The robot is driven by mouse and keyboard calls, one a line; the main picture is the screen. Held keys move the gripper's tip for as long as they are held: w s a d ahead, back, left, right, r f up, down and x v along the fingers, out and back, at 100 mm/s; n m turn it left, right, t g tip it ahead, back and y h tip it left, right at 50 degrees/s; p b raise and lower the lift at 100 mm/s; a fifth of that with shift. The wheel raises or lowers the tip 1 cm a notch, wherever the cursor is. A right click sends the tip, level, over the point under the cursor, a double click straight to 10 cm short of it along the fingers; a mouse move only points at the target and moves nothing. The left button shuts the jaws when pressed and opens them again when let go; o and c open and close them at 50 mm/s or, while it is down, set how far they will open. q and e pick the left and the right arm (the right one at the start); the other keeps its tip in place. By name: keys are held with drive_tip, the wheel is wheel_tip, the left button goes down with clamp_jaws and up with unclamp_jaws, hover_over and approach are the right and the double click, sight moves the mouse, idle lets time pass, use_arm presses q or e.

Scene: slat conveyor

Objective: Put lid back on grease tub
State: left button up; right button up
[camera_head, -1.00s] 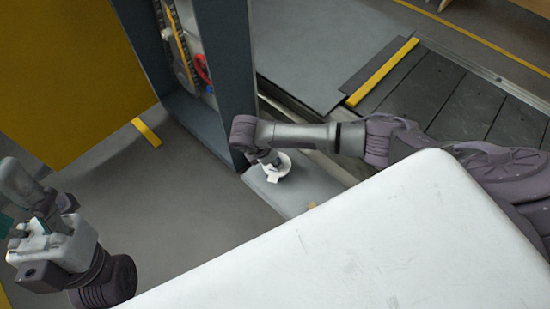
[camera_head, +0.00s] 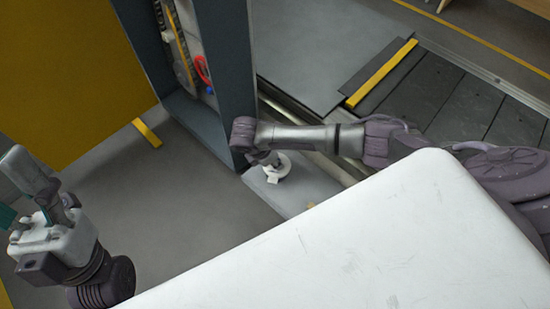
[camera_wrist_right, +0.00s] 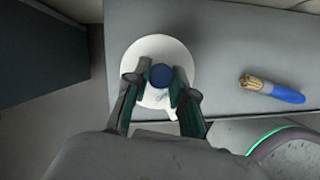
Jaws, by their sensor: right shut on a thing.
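In the right wrist view a white round lid (camera_wrist_right: 138,57) with a dark blue knob (camera_wrist_right: 161,75) and a small white tab lies below my right gripper (camera_wrist_right: 161,88). The gripper's two fingers are shut on the knob from both sides. In the head view the white lid (camera_head: 284,172) shows under my right gripper (camera_head: 275,160), at the grey ledge beside the dark post. The grease tub cannot be told apart beneath the lid, nor whether the lid is seated. My left gripper (camera_head: 25,203) is at the left edge, empty, its fingers apart.
A blue-handled brush (camera_wrist_right: 272,89) lies on the grey ledge (camera_wrist_right: 225,50), right of the lid in the wrist view. A dark cabinet frame (camera_head: 226,75) stands just behind the gripper. The slat conveyor (camera_head: 455,105) is at upper right; a white surface (camera_head: 360,240) fills the foreground.

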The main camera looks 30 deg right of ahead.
drive_tip(key=o, duration=0.8)
drive_tip(key=shift+o, duration=0.4)
drive_tip(key=o, duration=0.4)
